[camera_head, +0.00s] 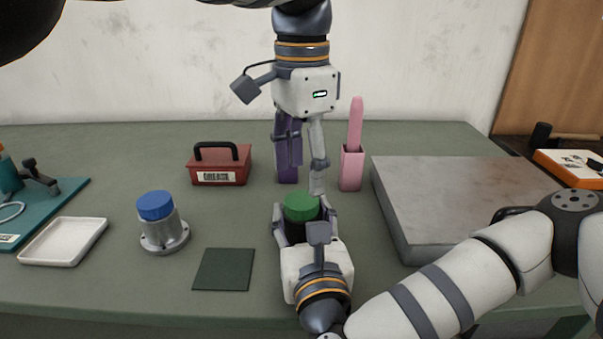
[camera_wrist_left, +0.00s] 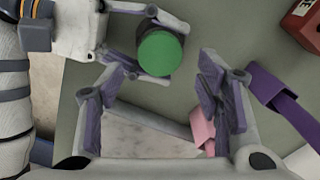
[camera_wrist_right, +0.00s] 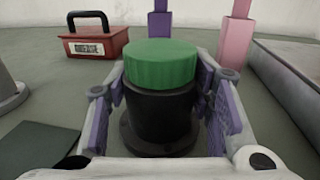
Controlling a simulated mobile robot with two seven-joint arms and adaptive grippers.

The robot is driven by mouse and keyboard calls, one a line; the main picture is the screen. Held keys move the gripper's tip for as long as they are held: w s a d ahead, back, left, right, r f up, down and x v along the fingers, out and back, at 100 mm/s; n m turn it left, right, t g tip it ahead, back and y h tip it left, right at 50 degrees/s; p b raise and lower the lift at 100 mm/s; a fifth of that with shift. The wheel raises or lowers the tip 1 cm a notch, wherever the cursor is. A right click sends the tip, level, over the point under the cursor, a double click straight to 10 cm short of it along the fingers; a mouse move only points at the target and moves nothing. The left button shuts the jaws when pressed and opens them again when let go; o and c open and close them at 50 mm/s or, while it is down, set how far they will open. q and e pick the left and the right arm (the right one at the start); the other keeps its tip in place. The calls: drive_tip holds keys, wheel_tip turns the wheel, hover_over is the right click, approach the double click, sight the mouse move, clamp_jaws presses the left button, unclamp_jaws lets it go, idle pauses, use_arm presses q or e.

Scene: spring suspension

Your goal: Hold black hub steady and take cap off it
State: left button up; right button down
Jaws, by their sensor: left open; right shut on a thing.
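The black hub (camera_wrist_right: 158,115) stands upright on the table with a green cap (camera_head: 301,206) on its top. My right gripper (camera_head: 304,212) is shut on the hub's body, with a finger on each side below the cap, as the right wrist view shows (camera_wrist_right: 160,110). My left gripper (camera_head: 303,184) points down above and just behind the cap. It is open and empty, its fingers apart. In the left wrist view the green cap (camera_wrist_left: 160,53) lies beyond the fingers, and touches neither.
A grey hub with a blue cap (camera_head: 155,206), a dark green mat (camera_head: 224,269) and a white tray (camera_head: 63,241) are to the left. A red box (camera_head: 219,168), a purple holder (camera_head: 287,165) and a pink holder (camera_head: 351,169) stand behind. A grey slab (camera_head: 450,190) is at right.

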sight(302, 200)
use_arm(q)
wheel_tip(302, 200, up, 3)
drive_tip(key=m, duration=0.5)
drive_tip(key=shift+f, duration=0.2)
drive_tip(key=shift+f+m, duration=0.3)
wheel_tip(302, 200, down, 7)
drive_tip(key=shift+f, duration=0.1)
drive_tip(key=c, duration=1.2)
drive_tip(key=n, duration=0.6)
drive_tip(key=shift+n, duration=0.3)
drive_tip(key=o, duration=1.3)
drive_tip(key=shift+c, duration=0.2)
